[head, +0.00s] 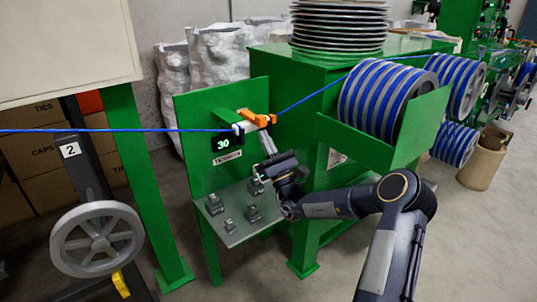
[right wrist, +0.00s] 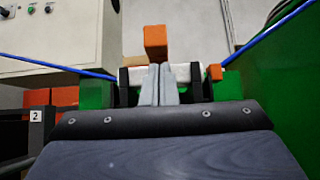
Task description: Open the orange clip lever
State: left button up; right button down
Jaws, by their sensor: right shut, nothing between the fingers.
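The orange clip lever (head: 254,118) sits on top of a white clip body on the upright green panel. In the right wrist view the lever (right wrist: 156,42) stands just beyond my fingertips. The blue cable (head: 120,130) runs in from the left to the clip, then up and right; it also shows in the right wrist view (right wrist: 60,67). My right gripper (head: 266,144) is shut and empty, its fingers pointing up just below the clip. In the right wrist view its fingers (right wrist: 159,84) overlap the white clip body (right wrist: 181,73); I cannot tell whether they touch it. My left gripper is out of view.
A display reading 30 (head: 223,143) is beside the clip. Below it, a grey shelf (head: 238,232) carries several small metal blocks. Blue-and-grey spools (head: 378,95) sit in a green holder at right. A grey handwheel (head: 97,240) stands at left.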

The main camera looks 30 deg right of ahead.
jog(key=shift+r+y, duration=0.3)
jog(key=shift+r, duration=0.2)
